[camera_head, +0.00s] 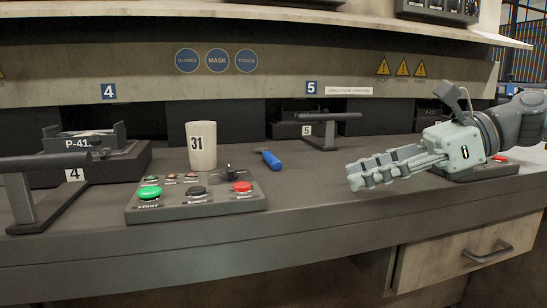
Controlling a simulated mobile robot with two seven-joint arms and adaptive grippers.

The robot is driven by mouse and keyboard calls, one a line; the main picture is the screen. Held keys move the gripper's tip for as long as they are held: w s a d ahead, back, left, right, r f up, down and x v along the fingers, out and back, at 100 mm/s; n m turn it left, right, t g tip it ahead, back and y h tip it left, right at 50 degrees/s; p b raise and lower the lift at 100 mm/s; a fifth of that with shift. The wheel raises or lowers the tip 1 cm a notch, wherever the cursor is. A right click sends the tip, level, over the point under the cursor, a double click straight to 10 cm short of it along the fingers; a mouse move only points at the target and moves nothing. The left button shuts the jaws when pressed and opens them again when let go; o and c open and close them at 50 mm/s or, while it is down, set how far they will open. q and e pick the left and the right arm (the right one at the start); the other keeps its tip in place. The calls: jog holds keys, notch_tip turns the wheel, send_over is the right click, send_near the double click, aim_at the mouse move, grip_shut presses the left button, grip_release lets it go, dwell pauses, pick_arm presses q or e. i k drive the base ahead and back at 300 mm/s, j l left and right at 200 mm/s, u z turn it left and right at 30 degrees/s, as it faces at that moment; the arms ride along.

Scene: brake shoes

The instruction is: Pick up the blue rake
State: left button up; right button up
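A small tool with a blue handle (270,159) lies on the grey workbench, just right of the white cup and behind the button panel. It is the only blue tool in view, and I take it as the blue rake; its far end is dark and too small to make out. My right gripper (352,178) is above the bench to the right of the tool, well apart from it, with its fingers pointing left. Nothing shows between its fingers, but their gap is seen too obliquely to judge. My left gripper is not in view.
A white cup marked 31 (202,147) stands behind a button panel (190,207). Black fixtures stand at left (40,195) and centre back (322,133). A second panel (480,172) is partly behind my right gripper. The bench (310,205) is clear between the tool and my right gripper.

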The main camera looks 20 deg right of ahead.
aim_at(275, 164)
jog(key=l+u, duration=0.2)
jog(key=l, duration=0.35)
jog(key=k+l+u, duration=0.2)
jog(key=l, duration=0.3)
jog(key=i+l+u, duration=0.2)
jog(key=l, duration=0.15)
jog(key=i+l+u, duration=0.2)
jog(key=l, duration=0.2)
jog(key=i+j+u, duration=0.15)
jog(key=i+j, duration=0.15)
jog(key=j, duration=0.2)
